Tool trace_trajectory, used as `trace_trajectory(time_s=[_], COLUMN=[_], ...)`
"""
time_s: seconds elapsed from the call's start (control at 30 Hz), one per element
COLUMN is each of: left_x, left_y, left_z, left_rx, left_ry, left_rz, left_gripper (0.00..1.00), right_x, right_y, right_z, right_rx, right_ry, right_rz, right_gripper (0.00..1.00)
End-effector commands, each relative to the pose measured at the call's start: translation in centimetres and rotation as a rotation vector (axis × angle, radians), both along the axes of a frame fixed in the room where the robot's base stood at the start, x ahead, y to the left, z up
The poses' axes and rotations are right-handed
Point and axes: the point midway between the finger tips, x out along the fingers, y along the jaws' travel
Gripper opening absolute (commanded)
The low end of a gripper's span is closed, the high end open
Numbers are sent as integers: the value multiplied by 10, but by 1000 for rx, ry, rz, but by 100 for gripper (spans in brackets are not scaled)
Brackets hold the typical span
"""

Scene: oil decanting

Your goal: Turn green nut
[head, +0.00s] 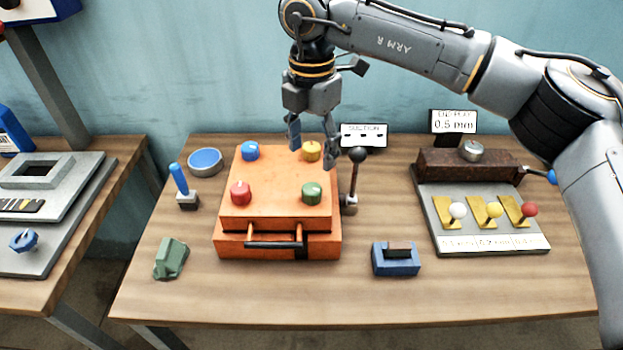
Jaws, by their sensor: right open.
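The green nut (312,193) sits at the front right corner of the top of an orange box (275,212). A red nut (241,193) is at the front left, a blue nut (250,151) at the back left and a yellow nut (311,151) at the back right. My right gripper (313,150) points down above the back right of the box, its fingers apart around or just over the yellow nut. I cannot tell if they touch it. It is behind the green nut and apart from it. My left gripper is not in view.
A black-knobbed lever (352,180) stands close at the box's right side. A blue block (396,259) and a green part (171,258) lie in front. A panel with coloured knobs (490,236) is at the right. The table's front strip is clear.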

Motion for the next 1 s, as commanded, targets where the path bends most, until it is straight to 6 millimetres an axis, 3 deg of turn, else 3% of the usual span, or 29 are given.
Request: trace_trajectory(time_s=[0.17, 0.4, 0.53, 0.87, 1.0], left_x=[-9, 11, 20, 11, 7], left_y=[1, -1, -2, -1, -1], left_z=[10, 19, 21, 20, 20], left_rx=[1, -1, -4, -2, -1], left_ry=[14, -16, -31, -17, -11], left_rz=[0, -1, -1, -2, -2], left_gripper=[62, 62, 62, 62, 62], right_x=[-1, 0, 0, 0, 0], right_y=[0, 0, 0, 0, 0], right_z=[-39, -78, -90, -94, -94], right_rx=[-1, 0, 0, 1, 1], right_ry=[5, 3, 1, 0, 0], right_rz=[1, 1, 1, 1, 1], right_gripper=[62, 62, 62, 62, 37])
